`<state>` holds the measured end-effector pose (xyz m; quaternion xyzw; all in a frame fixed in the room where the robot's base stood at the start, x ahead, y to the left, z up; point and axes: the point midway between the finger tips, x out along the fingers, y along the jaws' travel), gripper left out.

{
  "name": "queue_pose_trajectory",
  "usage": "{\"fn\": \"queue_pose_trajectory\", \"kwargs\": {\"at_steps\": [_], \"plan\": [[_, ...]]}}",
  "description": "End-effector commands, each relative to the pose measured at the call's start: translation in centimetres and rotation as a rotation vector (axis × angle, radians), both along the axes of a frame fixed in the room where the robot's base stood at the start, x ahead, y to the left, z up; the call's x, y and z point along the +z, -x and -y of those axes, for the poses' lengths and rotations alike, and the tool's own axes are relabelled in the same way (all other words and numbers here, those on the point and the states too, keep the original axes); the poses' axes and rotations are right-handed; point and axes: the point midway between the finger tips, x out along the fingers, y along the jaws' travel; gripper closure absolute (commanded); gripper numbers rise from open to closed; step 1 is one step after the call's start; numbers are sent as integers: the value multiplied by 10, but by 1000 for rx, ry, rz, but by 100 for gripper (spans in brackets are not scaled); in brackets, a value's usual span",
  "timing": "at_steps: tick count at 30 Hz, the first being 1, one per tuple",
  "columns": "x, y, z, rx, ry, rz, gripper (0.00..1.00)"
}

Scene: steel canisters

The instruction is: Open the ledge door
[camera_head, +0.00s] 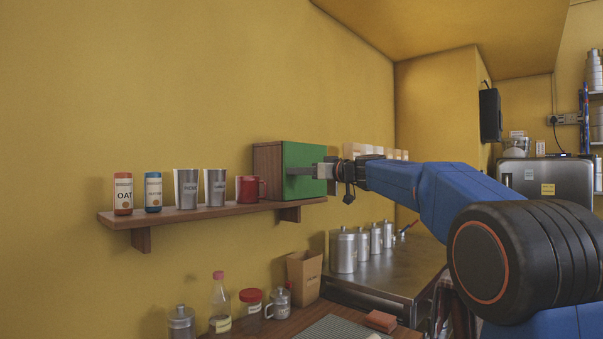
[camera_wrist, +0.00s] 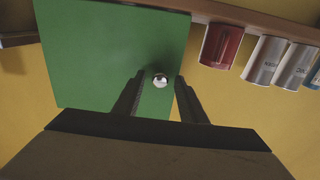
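A small wooden cabinet (camera_head: 267,162) with a green door (camera_head: 305,156) stands at the right end of the wall ledge (camera_head: 225,210). The door looks shut, flush with the cabinet front. In the wrist view the green door (camera_wrist: 100,50) fills the upper left, with a round silver knob (camera_wrist: 160,81) near one edge. My gripper (camera_wrist: 159,78) is open, its two dark fingers on either side of the knob with gaps showing. Whether a finger touches the door cannot be told.
A red mug (camera_head: 248,189), two steel cups (camera_head: 215,187) and two small jars (camera_head: 153,192) stand left of the cabinet on the ledge. Below are a counter with a bottle (camera_head: 219,310) and several steel canisters (camera_head: 343,250). Space before the door is open apart from my arm.

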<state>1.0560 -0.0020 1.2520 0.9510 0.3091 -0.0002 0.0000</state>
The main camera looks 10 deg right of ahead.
Motion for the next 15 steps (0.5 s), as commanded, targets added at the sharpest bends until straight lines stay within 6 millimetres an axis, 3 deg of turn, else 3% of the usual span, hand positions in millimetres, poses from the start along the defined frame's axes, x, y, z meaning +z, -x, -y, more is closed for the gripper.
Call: {"fn": "queue_pose_trajectory", "kwargs": {"at_steps": [6,11,15], "plan": [[0,0,0,0,0,0,62],[0,0,0,0,0,0,98],[0,0,0,0,0,0,100]]}}
